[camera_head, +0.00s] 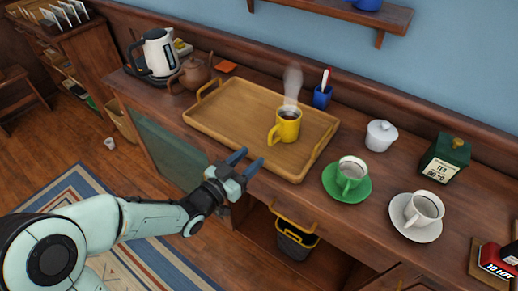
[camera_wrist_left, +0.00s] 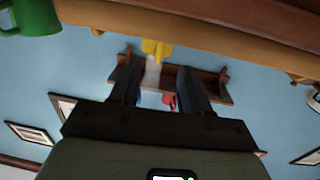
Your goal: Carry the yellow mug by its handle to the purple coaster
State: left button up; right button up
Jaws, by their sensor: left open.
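The yellow mug (camera_head: 288,128) stands upright on the wooden tray (camera_head: 235,104), with dark liquid inside and steam above. Its handle points to the lower left in the head view. My left gripper (camera_head: 251,158) is open and empty, in front of the tray's near edge and apart from the mug. In the left wrist view, which is upside down, part of the mug (camera_wrist_left: 157,46) shows between the two open fingers (camera_wrist_left: 158,68). I see no purple coaster in either view. My right gripper is not in view.
Right of the tray are a green cup on a green saucer (camera_head: 346,195), a white cup on a white saucer (camera_head: 424,232), a white lidded pot (camera_head: 380,136) and a dark green tin (camera_head: 445,157). A blue holder (camera_head: 322,97) stands behind the tray. A teapot (camera_head: 194,75) and kettle (camera_head: 160,52) stand left.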

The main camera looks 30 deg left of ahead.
aim_at(269, 141)
pick_arm(q)
jog(key=w, duration=0.4)
jog(key=shift+w+d, duration=0.2)
jog(key=shift+d, duration=0.15)
jog(key=shift+w+d, duration=0.1)
jog(key=shift+w, duration=0.75)
jog(key=shift+w+d+b, duration=0.2)
jog(key=shift+w+b, duration=0.25)
jog(key=shift+w, duration=0.9)
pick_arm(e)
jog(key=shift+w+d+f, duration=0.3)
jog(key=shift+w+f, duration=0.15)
pick_arm(q)
jog(key=shift+c, duration=0.3)
grip_shut()
